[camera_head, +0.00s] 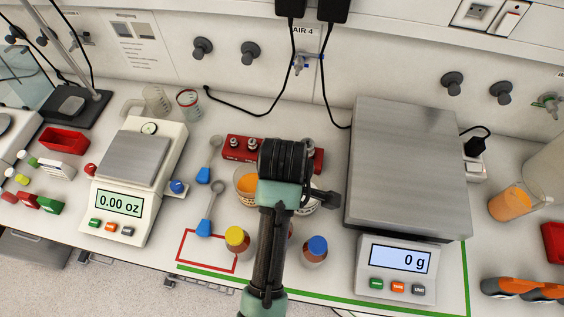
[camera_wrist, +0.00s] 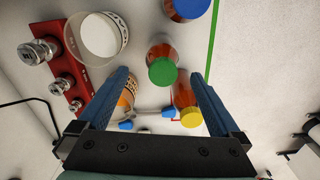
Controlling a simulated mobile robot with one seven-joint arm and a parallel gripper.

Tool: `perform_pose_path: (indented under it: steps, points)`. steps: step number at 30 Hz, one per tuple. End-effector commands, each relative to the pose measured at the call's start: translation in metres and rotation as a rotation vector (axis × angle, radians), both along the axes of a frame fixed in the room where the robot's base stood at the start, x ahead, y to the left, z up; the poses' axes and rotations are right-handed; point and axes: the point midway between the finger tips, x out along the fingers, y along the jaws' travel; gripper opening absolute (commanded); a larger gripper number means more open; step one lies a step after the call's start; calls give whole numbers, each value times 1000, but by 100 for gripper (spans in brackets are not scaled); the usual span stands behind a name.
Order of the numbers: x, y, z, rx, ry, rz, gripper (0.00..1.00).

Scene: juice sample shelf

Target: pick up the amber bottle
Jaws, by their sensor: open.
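Three amber-brown bottles with coloured caps stand near the bench's front edge. The yellow-capped bottle (camera_head: 237,241) is left of my arm and the blue-capped bottle (camera_head: 315,252) is right of it. The green-capped bottle (camera_wrist: 162,62) is almost wholly hidden behind my arm in the head view. In the wrist view, my gripper (camera_wrist: 160,76) is open and empty, with the green cap between its fingertips in the picture; height above it is unclear. The yellow-capped bottle (camera_wrist: 188,105) shows by the right finger, and the blue-capped one (camera_wrist: 188,8) is cut off at the top.
A beaker of orange juice (camera_head: 246,184) and a white-filled container (camera_wrist: 97,38) stand close behind the bottles, near a red weight rack (camera_wrist: 82,105). A large scale (camera_head: 398,270) is to the right, a smaller scale (camera_head: 120,205) to the left. Blue-handled spoons (camera_head: 204,228) lie between.

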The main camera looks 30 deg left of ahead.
Motion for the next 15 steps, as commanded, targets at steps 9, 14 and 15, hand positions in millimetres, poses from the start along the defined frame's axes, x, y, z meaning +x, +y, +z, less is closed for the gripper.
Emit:
perform_pose_path:
  steps: [9, 14, 15]
  points:
    - [0, -1, -50, 0, 0, -3, 100]
    - [-1, -1, -58, 0, -1, -3, 100]
    - [-2, -1, -62, 0, 1, -3, 100]
